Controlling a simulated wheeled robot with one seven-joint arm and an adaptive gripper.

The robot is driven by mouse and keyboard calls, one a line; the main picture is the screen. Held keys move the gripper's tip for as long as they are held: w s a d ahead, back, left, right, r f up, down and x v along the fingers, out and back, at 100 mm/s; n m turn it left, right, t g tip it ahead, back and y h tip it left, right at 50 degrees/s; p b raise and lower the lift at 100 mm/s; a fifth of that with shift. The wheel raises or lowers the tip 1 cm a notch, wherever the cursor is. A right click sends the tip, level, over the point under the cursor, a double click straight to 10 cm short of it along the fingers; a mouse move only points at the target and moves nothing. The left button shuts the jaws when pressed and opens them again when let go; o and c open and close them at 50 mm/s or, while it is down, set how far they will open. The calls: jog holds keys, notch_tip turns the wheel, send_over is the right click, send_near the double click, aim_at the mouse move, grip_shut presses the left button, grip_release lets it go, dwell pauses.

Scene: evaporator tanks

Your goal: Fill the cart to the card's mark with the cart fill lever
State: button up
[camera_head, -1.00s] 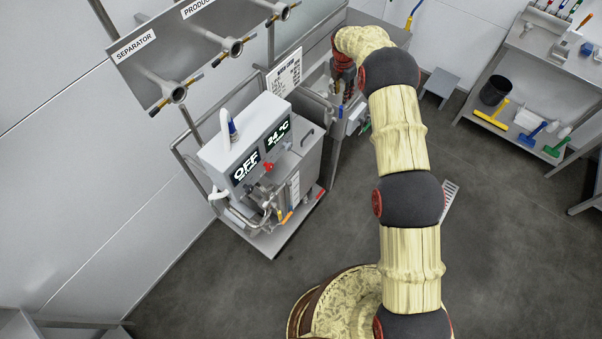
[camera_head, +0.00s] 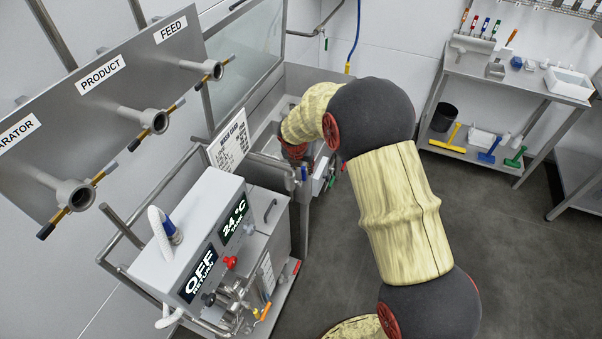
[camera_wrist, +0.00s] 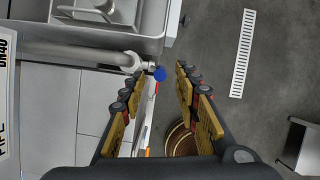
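The cart (camera_head: 215,222) stands at lower left in the head view. Its displays read "OFF RETURN" and "24 °C TANK". The wash card (camera_head: 229,142) stands behind it, its small lines unreadable. My gripper (camera_wrist: 159,72) is open in the wrist view, and no object is held. A blue-ended lever (camera_wrist: 160,74) on a grey pipe (camera_wrist: 85,53) appears between the fingertips; contact cannot be told. I cannot confirm that it is the cart fill lever. In the head view, my arm largely hides the gripper beside the sink.
A sink basin (camera_head: 262,118) lies behind the arm. A panel labelled SEPARATOR, PRODUCT and FEED (camera_head: 85,110) stands at left. A shelf table (camera_head: 510,75) with tools and a black bucket (camera_head: 444,117) is at right. The floor between is clear.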

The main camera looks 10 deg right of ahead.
aim_at(304, 173)
jog(key=shift+b+x, duration=0.55)
jog(key=shift+x, duration=3.4)
jog(key=shift+c, duration=1.4)
grip_shut()
